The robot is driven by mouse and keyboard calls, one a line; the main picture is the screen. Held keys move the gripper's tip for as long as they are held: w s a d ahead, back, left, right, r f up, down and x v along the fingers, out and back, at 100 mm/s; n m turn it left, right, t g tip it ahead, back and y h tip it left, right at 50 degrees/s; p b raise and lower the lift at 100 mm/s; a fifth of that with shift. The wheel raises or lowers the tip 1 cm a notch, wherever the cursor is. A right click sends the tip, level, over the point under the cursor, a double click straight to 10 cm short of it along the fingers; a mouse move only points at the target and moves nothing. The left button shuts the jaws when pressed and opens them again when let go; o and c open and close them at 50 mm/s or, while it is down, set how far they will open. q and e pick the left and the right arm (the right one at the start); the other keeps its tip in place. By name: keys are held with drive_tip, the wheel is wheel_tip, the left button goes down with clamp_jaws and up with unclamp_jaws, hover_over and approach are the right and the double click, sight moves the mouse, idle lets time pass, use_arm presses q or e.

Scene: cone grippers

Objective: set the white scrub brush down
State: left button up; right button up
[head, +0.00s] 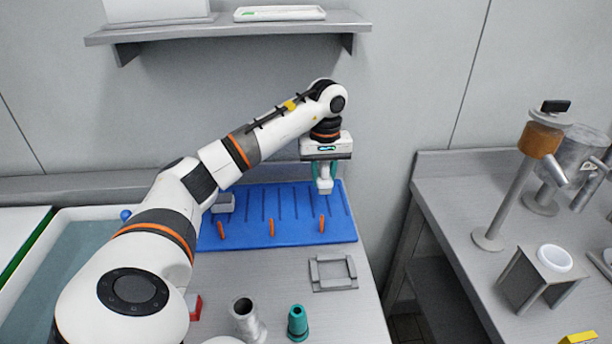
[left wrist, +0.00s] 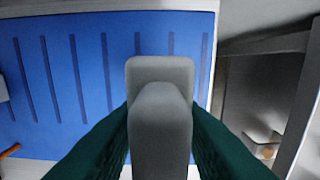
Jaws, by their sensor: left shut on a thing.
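My left gripper (head: 323,174) points down with its green fingers shut on the white scrub brush (head: 325,186). The brush hangs upright over the right part of the blue grooved mat (head: 288,236). In the left wrist view the brush (left wrist: 160,125) looks grey and sits between the two dark green fingers (left wrist: 160,140), with the mat (left wrist: 62,75) behind it. Whether the brush's lower end touches the mat is hard to tell. My right gripper is not in view.
Orange pegs (head: 272,227) stand along the mat's front, and a grey block (head: 223,203) is at its left. A grey frame (head: 315,273), a metal cup (head: 244,318) and a green nozzle-like piece (head: 297,322) stand nearer. A shelf (head: 225,29) hangs above; a gap separates the right counter (head: 460,190).

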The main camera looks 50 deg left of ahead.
sight(324, 163)
use_arm(q)
drive_tip(key=shift+f, duration=2.65)
drive_tip(key=o, duration=1)
drive_tip(key=shift+f, duration=0.1)
drive_tip(key=shift+c, duration=0.2)
wheel_tip(324, 163, up, 12)
drive_tip(key=shift+r, duration=0.2)
drive_tip(key=shift+f, duration=0.1)
